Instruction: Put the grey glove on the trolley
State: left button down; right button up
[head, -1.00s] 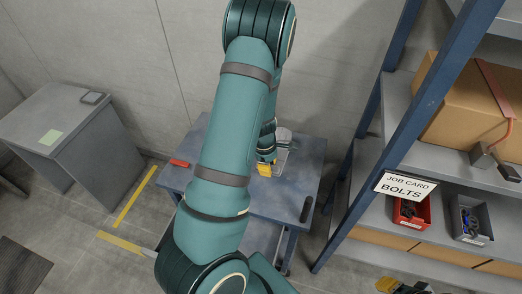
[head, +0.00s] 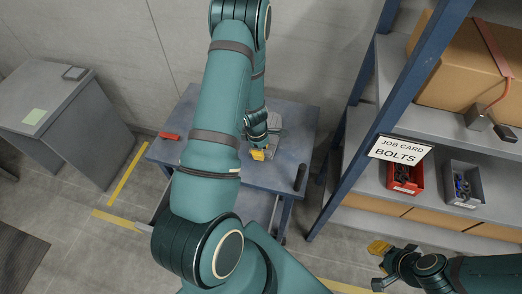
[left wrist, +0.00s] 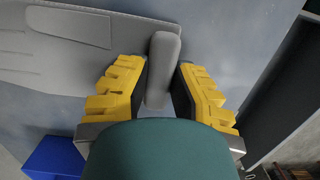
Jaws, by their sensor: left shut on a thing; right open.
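The grey glove (left wrist: 70,45) shows in the left wrist view, flat, with its thumb between the yellow fingers of my left gripper (left wrist: 162,85). The gripper is shut on that thumb. In the head view my left gripper (head: 258,154) is over the blue-grey top of the trolley (head: 215,118), and the glove (head: 275,122) shows as a pale patch beside it, partly hidden by the arm. I cannot tell whether the glove touches the top. My right gripper (head: 377,265) is open and empty at the lower right, away from the trolley.
A red object (head: 170,135) and a black cylinder (head: 301,177) are on the trolley top. A blue shelf rack (head: 353,85) with a red bin (head: 404,178) and a grey bin (head: 462,186) stands at the right. A grey cabinet (head: 95,115) stands at the left.

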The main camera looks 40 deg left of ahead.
pick_arm(q)
jog(key=shift+r, duration=0.1)
jog(key=c, duration=0.9)
grip_release()
jog(key=shift+c, duration=0.2)
jog(key=shift+r, duration=0.1)
notch_tip(320, 180, up, 12)
jog(key=a+p, duration=0.1)
jog(key=p, duration=0.1)
jog(key=shift+s, duration=0.45)
